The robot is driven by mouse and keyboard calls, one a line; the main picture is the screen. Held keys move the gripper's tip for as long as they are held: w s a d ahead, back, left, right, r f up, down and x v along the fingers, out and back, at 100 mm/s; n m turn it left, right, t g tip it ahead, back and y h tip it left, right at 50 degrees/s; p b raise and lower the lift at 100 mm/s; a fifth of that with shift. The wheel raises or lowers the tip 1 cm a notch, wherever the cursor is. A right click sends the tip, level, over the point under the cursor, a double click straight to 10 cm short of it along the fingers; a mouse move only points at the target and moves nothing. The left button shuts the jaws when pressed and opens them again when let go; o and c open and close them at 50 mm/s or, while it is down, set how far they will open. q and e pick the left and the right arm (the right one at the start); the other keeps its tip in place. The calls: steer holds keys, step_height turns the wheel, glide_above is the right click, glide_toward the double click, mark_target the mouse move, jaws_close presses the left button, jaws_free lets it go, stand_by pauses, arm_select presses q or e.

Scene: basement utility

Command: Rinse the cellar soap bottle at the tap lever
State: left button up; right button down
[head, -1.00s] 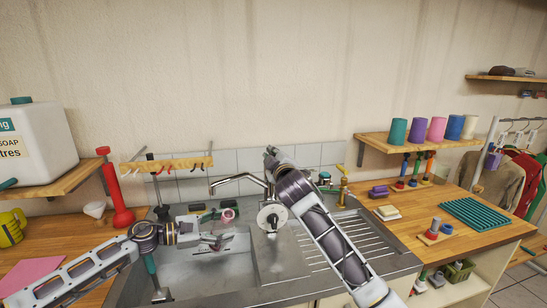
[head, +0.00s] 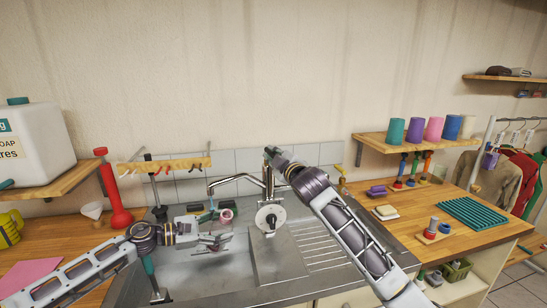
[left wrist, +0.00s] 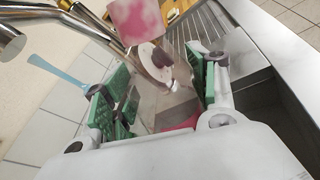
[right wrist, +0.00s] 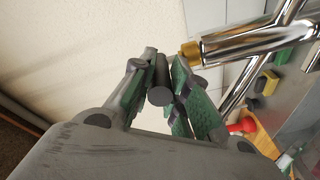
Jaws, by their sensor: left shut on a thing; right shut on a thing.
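My left gripper (head: 218,240) is over the sink basin (head: 190,270), below and beside the tap spout (head: 222,183). It is shut on a clear, see-through bottle with a pink top (head: 226,216); the pink top also shows in the left wrist view (left wrist: 138,20), with the bottle's body between the green pads. A blue streak like running water (left wrist: 58,70) shows near the spout, beside the left finger. I cannot tell whether it touches the bottle. My right gripper (head: 272,155) is at the top of the tap, shut on a dark grey cylindrical lever (right wrist: 160,85).
A pale round disc (head: 269,215) stands by the basin's right side. A hook rail (head: 165,164) and a red plunger-like tool (head: 113,190) are at the left. A shelf with coloured spools (head: 420,139) and a green rack (head: 475,212) are at the right. The ribbed drainboard (head: 325,250) is clear.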

steer(key=shift+w+d+f+n+g+y, duration=0.15)
steer(key=shift+d+n+g+y, duration=0.1)
steer(key=shift+n+g+y, duration=0.6)
steer(key=shift+t, duration=0.25)
steer(key=c, duration=1.3)
jaws_free()
steer(key=shift+d, duration=0.1)
steer(key=shift+s+d, duration=0.25)
steer(key=shift+s, duration=0.15)
steer(key=shift+v, duration=5.5)
steer(key=shift+w, duration=0.1)
